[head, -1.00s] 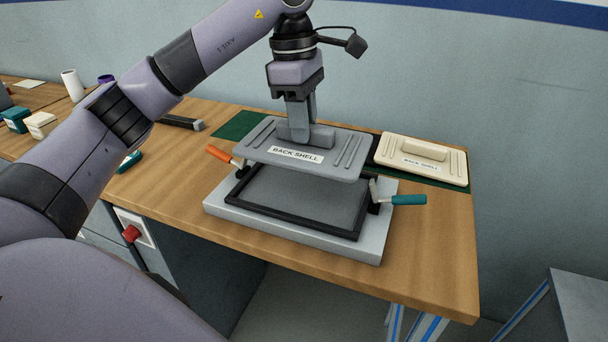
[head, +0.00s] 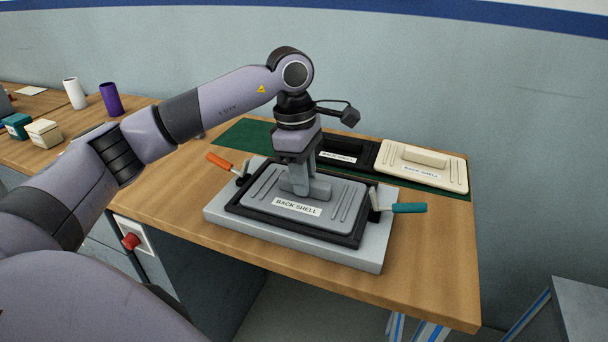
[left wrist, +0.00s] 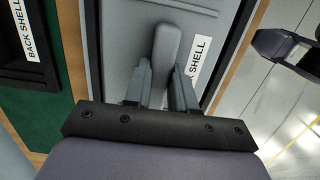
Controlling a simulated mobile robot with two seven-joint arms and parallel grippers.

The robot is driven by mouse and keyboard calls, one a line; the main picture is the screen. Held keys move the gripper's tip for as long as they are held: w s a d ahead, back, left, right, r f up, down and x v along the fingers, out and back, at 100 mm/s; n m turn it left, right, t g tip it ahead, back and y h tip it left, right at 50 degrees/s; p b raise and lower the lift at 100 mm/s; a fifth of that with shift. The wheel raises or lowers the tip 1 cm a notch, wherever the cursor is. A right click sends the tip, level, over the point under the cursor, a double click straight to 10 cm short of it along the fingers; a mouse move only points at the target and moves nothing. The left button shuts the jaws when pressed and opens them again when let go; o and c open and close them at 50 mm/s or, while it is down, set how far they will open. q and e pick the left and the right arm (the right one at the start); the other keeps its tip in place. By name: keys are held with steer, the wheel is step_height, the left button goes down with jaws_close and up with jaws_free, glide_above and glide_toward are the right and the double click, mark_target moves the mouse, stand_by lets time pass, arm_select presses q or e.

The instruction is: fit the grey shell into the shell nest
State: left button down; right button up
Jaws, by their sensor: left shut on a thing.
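The grey shell (head: 333,205), labelled BACK SHELL, lies flat within the black frame of the shell nest (head: 300,234) on its light grey base. My left gripper (head: 305,192) is shut on the raised grip in the middle of the shell. In the left wrist view the gripper's fingers (left wrist: 163,85) stand on either side of the grey grip (left wrist: 168,50). Whether the shell is fully seated all round cannot be told. My right gripper is not clearly in the head view; a dark gripper-like part (left wrist: 290,50) shows at the right of the left wrist view.
An orange-handled clamp (head: 221,163) stands at the nest's left and a teal-handled clamp (head: 405,208) at its right, both swung outward. A black shell (head: 340,150) and a cream shell (head: 425,165) lie on the green mat (head: 240,133) behind. The wooden table front is clear.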

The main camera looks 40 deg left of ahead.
arm_select(q)
steer(key=c, duration=0.9)
jaws_free()
steer(key=shift+f, duration=0.15)
steer(key=shift+c, duration=0.2)
steer(key=shift+r, duration=0.2)
step_height(320, 180, up, 12)
steer(key=a, duration=0.1)
steer(key=shift+s+a+p, duration=0.15)
steer(key=shift+a+p, duration=0.05)
steer(key=shift+p, duration=0.2)
steer(key=shift+f, duration=0.1)
